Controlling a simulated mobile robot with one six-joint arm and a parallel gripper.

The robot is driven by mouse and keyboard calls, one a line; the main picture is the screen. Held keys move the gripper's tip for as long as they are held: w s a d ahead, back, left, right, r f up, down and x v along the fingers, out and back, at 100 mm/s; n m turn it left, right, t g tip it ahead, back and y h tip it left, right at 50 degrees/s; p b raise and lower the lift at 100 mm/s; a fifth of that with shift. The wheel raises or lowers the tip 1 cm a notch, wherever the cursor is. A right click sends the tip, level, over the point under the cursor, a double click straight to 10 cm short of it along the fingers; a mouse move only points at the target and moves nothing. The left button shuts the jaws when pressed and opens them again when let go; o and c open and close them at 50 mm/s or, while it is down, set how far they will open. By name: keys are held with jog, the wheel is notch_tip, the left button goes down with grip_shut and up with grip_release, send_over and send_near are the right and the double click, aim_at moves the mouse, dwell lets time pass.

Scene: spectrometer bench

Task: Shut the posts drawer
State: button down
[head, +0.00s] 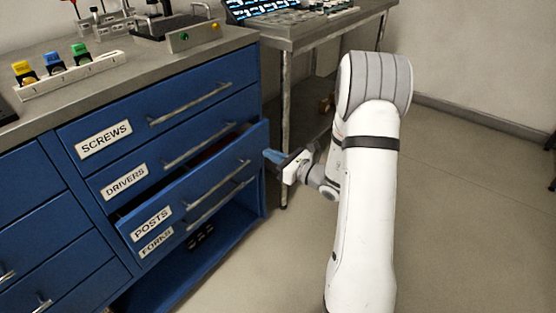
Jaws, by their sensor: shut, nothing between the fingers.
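The posts drawer (178,212) is a blue drawer in the blue cabinet, labelled POSTS at its left. It stands pulled out, with its front ahead of the drawers around it and a dark gap above it. A silver bar handle (217,190) crosses its front. My gripper (272,156) is shut and empty, just right of the upper right corner of the posts drawer. Its blue fingertips point left towards the drawer front. I cannot tell whether they touch it.
The screws drawer (160,112) and drivers drawer (165,158) above are shut. The forks drawer (158,243) lies below. A sorting strip (70,75) sits on the counter. A metal table (310,33) stands behind my arm. The floor (460,190) on the right is clear.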

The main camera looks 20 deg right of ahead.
aim_at(242, 140)
jog(key=b+x, duration=0.2)
jog(key=x, duration=0.7)
jog(key=shift+w+a, duration=0.1)
